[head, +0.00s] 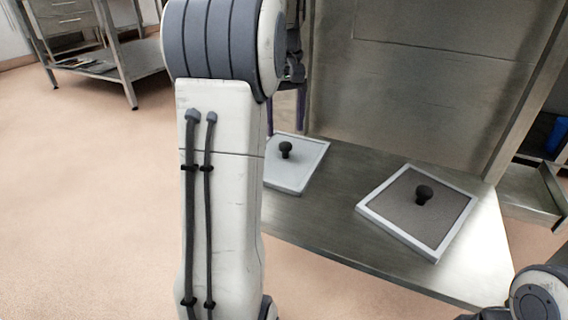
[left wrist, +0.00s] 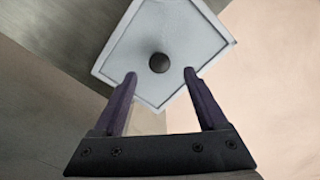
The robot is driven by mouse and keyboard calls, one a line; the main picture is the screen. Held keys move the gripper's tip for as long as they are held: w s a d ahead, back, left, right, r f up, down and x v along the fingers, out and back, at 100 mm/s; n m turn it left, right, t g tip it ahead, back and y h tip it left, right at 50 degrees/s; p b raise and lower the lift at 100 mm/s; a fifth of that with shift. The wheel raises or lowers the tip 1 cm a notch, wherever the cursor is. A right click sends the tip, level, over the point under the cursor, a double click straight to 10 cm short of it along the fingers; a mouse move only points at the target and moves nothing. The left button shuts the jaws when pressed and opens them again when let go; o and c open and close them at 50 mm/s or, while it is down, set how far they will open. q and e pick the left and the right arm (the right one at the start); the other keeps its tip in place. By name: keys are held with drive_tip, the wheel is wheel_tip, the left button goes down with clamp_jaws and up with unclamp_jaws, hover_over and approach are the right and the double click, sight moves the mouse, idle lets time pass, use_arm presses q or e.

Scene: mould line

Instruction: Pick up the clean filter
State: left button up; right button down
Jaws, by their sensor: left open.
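The clean filter is a light grey square panel (head: 300,172) with a black knob, lying on the metal bench, partly hidden behind my left arm in the head view. In the left wrist view the light panel (left wrist: 188,38) is ahead of my left gripper (left wrist: 160,76), which is open with its dark purple fingers apart. The black knob (left wrist: 158,63) appears between and slightly beyond the fingertips, with no contact visible. A second filter (head: 400,199), with a darker grey face, white frame and black knob, lies on the bench to the right. My right gripper is not in view.
The metal bench (head: 335,226) has a bare strip between the two filters and an upright steel panel (head: 420,85) behind it. A steel table (head: 125,62) stands at the back left. A blue item (head: 560,134) is at the right edge. Open floor lies left.

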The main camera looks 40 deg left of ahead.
sight(285, 144)
use_arm(q)
wheel_tip(285, 144, down, 5)
drive_tip(key=b, duration=0.4)
drive_tip(key=shift+r, duration=0.2)
clamp_jaws()
idle(1.0)
